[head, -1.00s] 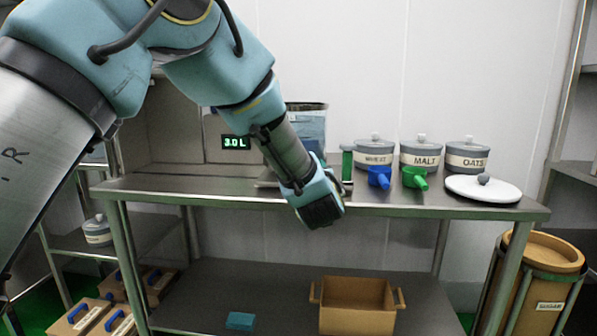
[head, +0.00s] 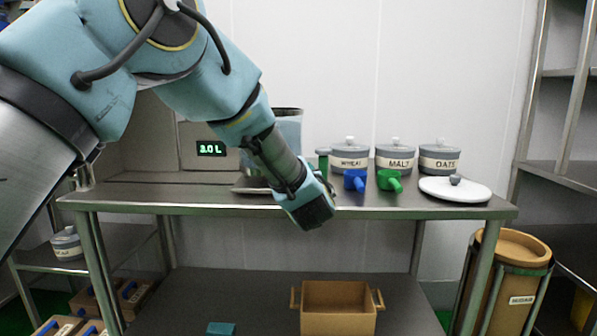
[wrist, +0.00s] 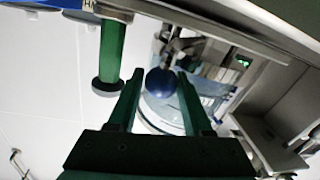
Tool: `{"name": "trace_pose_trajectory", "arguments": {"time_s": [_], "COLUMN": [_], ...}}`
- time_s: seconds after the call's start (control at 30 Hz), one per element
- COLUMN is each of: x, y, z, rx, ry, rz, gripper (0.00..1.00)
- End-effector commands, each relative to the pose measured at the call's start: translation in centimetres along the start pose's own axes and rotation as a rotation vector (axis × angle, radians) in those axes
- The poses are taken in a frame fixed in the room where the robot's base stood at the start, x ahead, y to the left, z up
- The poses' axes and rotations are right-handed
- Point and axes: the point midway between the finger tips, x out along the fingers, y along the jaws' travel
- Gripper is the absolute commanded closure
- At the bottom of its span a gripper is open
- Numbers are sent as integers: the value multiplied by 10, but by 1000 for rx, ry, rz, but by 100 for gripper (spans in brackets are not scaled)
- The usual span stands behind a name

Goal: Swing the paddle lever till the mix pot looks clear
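The mix pot (head: 290,125) is a clear, dark-rimmed vessel on the steel table, partly hidden behind my arm. How clear its contents are cannot be told. In the wrist view, a dark blue ball knob (wrist: 161,82), which looks like the paddle lever's end, shows between the fingertips of my gripper (wrist: 160,76). The green fingers are spread, with gaps seen on both sides of the knob. Whether the knob lies between them or beyond is unclear. In the head view, my gripper (head: 318,212) is low at the table's front edge, its fingers hidden.
A green upright handle (wrist: 110,55) stands close beside the fingers. A display (head: 211,149) reads 3.0 L. Blue (head: 355,180) and green (head: 390,180) scoops, several labelled jars and a white lid (head: 455,190) stand to the right. A brown box (head: 338,310) sits on the lower shelf.

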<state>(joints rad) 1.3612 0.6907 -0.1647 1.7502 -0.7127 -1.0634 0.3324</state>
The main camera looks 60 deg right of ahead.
Motion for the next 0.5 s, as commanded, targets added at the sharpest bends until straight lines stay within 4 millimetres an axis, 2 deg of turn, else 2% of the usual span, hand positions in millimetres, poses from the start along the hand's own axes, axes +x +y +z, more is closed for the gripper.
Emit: {"name": "trace_pose_trajectory", "arguments": {"time_s": [0.03, 0.2, 0.5], "x": [0, 0, -2], "y": [0, 0, -1], "z": [0, 0, 0], "rx": [0, 0, 0], "ry": [0, 0, 0], "rz": [1, -1, -2], "gripper": [43, 24, 24]}}
